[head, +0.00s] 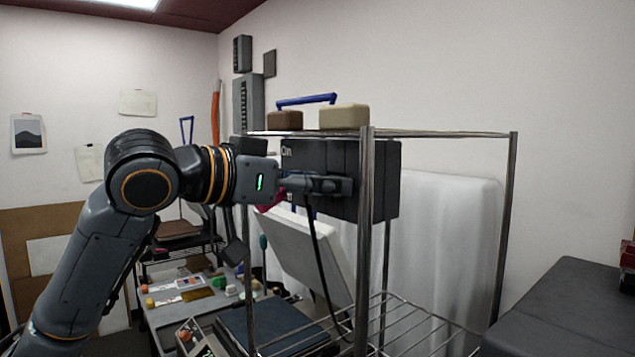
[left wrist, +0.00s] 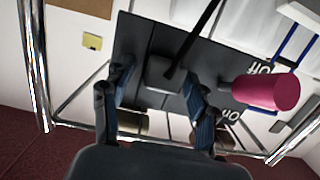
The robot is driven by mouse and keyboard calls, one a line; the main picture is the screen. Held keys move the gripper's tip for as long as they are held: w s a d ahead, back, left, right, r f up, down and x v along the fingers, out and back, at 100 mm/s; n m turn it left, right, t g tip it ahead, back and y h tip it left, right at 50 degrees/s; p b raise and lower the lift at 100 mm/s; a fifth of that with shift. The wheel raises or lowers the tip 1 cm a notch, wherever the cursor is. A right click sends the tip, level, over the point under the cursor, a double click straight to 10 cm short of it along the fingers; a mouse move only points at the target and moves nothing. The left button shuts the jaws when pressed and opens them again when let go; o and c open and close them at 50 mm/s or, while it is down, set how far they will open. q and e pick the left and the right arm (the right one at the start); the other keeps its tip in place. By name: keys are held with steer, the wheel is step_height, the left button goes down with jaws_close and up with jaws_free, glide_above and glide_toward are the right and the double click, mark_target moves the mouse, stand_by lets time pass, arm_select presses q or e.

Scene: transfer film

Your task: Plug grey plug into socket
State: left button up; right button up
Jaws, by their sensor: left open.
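My left gripper (head: 335,185) reaches in from the left to the dark box (head: 383,180) under the shelf's top. In the left wrist view its two fingers (left wrist: 157,84) are apart, one on each side of the dark grey plug (left wrist: 164,74). The plug lies against the face of the box, which also shows in the left wrist view (left wrist: 140,38). A black cable (head: 318,255) hangs down from the plug. I cannot tell whether the plug is fully in the socket, as its front and the socket are hidden. My right gripper is out of view.
A magenta lever (left wrist: 262,92) sticks out of the box beside the plug, near On and Off labels. Metal shelf posts (head: 364,240) stand close to my gripper. A dark padded bench (head: 570,310) is at the right.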

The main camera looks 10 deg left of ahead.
arm_select(q)
steer(key=v, duration=1.2)
